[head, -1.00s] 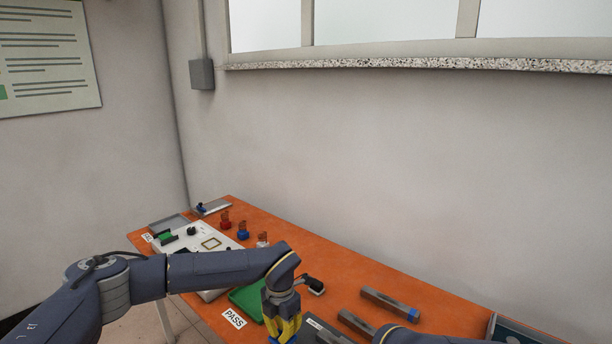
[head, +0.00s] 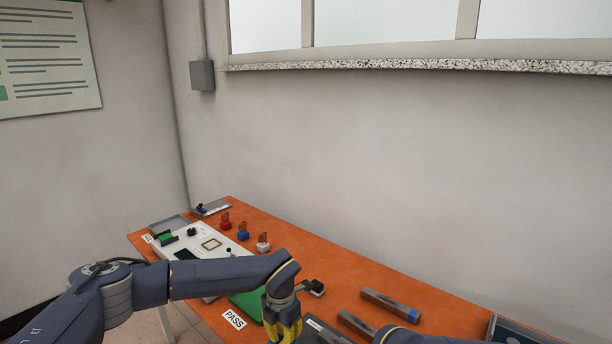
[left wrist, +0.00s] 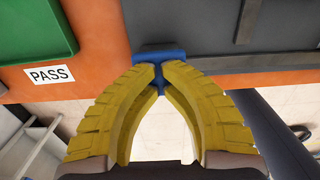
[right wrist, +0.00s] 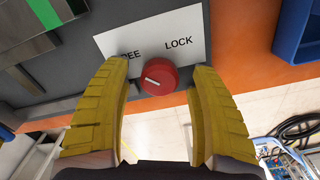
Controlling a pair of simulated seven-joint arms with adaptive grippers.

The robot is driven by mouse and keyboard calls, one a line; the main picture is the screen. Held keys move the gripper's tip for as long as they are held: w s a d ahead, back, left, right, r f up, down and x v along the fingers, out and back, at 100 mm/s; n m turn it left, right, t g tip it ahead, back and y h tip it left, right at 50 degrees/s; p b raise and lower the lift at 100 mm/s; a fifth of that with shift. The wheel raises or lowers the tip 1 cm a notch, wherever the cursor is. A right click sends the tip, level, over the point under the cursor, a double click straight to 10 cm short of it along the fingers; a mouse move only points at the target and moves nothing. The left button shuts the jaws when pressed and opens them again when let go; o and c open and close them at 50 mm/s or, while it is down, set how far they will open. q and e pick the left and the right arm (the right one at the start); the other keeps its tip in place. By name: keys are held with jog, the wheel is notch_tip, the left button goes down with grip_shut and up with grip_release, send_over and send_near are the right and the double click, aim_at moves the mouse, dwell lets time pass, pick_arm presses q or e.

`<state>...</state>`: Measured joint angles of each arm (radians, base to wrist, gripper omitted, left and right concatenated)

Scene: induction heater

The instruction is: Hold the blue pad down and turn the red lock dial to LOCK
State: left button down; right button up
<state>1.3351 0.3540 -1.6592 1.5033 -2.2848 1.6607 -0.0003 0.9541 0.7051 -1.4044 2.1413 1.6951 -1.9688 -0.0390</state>
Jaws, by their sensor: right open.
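The red lock dial (right wrist: 158,77) sits at the edge of a white label (right wrist: 150,42) reading LOCK on the right and a partly covered "REE" on the left. The dial's pale mark lies left of its centre. My right gripper (right wrist: 163,75) is open, with one finger on each side of the dial and gaps visible. The blue pad (left wrist: 160,54) shows at the grey fixture's front edge in the left wrist view. My left gripper (left wrist: 159,70) has its fingertips together over the pad, partly hiding it; contact cannot be judged. Its yellow fingers also show in the head view (head: 284,325).
The orange table (head: 340,265) carries a green tray (left wrist: 30,28) with a PASS label (left wrist: 50,75) left of the fixture. Dark bars (head: 390,305) lie to the right. A blue bin (right wrist: 300,30) stands right of the dial.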

pick_arm(q)
jog(key=shift+s+f, duration=0.1)
jog(key=shift+f, duration=0.15)
pick_arm(e)
jog(key=c, duration=1.2)
jog(key=m, duration=0.5)
pick_arm(q)
jog(key=shift+f, duration=0.1)
pick_arm(e)
jog(key=m, duration=0.5)
pick_arm(q)
jog(key=shift+s, duration=0.1)
pick_arm(e)
jog(key=o, duration=1.1)
